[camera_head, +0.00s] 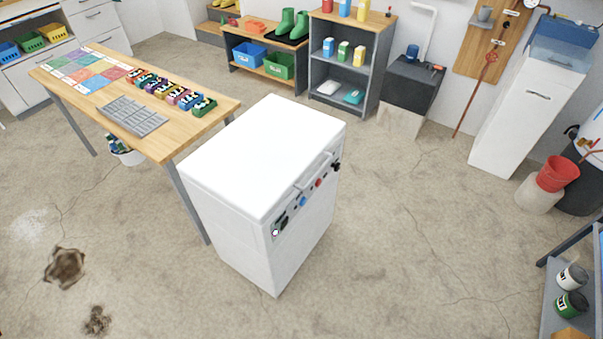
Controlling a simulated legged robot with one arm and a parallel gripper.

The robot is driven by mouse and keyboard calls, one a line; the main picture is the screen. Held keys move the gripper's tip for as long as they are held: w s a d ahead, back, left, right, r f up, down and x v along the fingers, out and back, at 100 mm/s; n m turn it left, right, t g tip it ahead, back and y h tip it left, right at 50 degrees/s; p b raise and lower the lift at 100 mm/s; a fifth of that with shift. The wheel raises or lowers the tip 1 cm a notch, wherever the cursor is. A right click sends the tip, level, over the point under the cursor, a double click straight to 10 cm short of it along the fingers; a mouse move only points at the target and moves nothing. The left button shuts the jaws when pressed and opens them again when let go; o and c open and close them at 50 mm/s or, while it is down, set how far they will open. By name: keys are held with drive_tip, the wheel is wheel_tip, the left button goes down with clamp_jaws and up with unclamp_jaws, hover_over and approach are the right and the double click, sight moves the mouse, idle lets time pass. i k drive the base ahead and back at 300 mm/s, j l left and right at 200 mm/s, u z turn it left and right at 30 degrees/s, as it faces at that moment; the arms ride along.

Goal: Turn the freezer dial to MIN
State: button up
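A white chest-like appliance (265,150), which looks like the freezer, stands alone on the floor in the middle of the view. A control strip with several small knobs or lights runs along the upper part of its right-hand front face. A dark dial with a white spot (277,229) is at the near end of the strip. A blue knob (302,201), a red knob (319,183) and a black part (336,166) follow toward the far end. A handle bar (313,176) sits above them. The dial's marks are too small to read. My gripper is not in view.
A wooden table (213,92) with a keyboard-like grey tray and colourful items stands close behind the appliance's left side. Shelves (340,72) line the back wall. A grey shelf (552,300) with cans is at the right. The floor (400,240) right of the appliance is clear.

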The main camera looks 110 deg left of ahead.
sight(337, 167)
drive_tip(key=u, duration=3.9)
drive_tip(key=i+l, duration=0.15)
drive_tip(key=l, duration=0.3)
drive_tip(key=i+l+u, duration=0.15)
drive_tip(key=l, duration=0.25)
drive_tip(key=i+l, duration=0.2)
drive_tip(key=l, duration=0.25)
drive_tip(key=i+l+u, duration=0.1)
drive_tip(key=l, duration=0.35)
drive_tip(key=i+l, duration=0.2)
drive_tip(key=l, duration=0.25)
drive_tip(key=i+l+u, duration=0.15)
drive_tip(key=l, duration=0.3)
drive_tip(key=i+l, duration=0.1)
drive_tip(key=l, duration=0.4)
drive_tip(key=i+l+u, duration=0.1)
drive_tip(key=l, duration=0.35)
